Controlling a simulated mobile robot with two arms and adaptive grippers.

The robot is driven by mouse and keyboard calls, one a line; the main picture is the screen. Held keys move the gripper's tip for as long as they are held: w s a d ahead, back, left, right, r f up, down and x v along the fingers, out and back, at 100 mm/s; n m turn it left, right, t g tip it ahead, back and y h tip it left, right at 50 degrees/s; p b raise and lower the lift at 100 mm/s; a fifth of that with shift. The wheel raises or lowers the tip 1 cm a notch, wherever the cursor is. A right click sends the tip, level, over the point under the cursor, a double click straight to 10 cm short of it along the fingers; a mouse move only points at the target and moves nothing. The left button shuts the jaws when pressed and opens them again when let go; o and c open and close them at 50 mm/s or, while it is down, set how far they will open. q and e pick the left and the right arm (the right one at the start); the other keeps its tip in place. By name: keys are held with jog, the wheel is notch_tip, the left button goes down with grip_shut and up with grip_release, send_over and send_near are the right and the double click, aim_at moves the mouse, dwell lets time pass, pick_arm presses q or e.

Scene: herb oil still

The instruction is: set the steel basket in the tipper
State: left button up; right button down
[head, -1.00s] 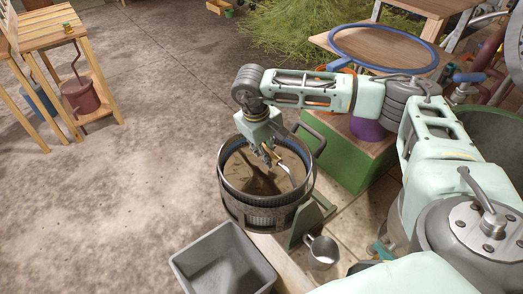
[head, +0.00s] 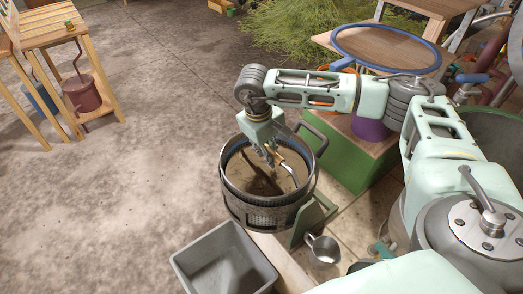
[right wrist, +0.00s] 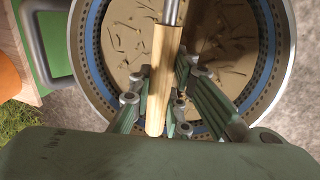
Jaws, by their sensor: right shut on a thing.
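The steel basket (head: 262,216) is a round, perforated metal drum with a blue band inside its rim and brown, scrap-strewn contents. It appears upright in the middle of the head view. My right gripper (head: 270,155) reaches down over its opening. In the right wrist view the gripper (right wrist: 160,103) is shut on the basket's wooden grip (right wrist: 160,75), with the basket's rim (right wrist: 82,60) around it. A green upright plate (head: 313,218), perhaps part of the tipper, stands close against the basket's right side. I cannot tell whether the basket rests in it or hangs above it. My left gripper is out of view.
A grey bin (head: 190,264) stands in front of the basket and a steel jug (head: 323,249) to its right. Behind are a green box (head: 352,165) and a blue-rimmed round sieve (head: 385,48). Wooden shelving (head: 98,85) stands far left. The floor at left is clear.

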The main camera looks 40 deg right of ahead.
jog(key=shift+d+r, duration=0.25)
jog(key=shift+d, duration=0.15)
jog(key=c, duration=1.6)
grip_release()
jog(key=shift+f, duration=0.1)
jog(key=shift+s+f, duration=0.15)
jog(key=shift+f, duration=0.1)
jog(key=r+p, duration=0.2)
jog(key=r, duration=0.1)
jog(key=r+p, duration=0.2)
jog(key=r, duration=0.1)
jog(key=s+d+r+p, duration=0.1)
jog(key=r, duration=0.2)
jog(key=shift+d+r+p, duration=0.1)
jog(key=shift+r+p, duration=0.2)
jog(key=shift+p, duration=0.1)
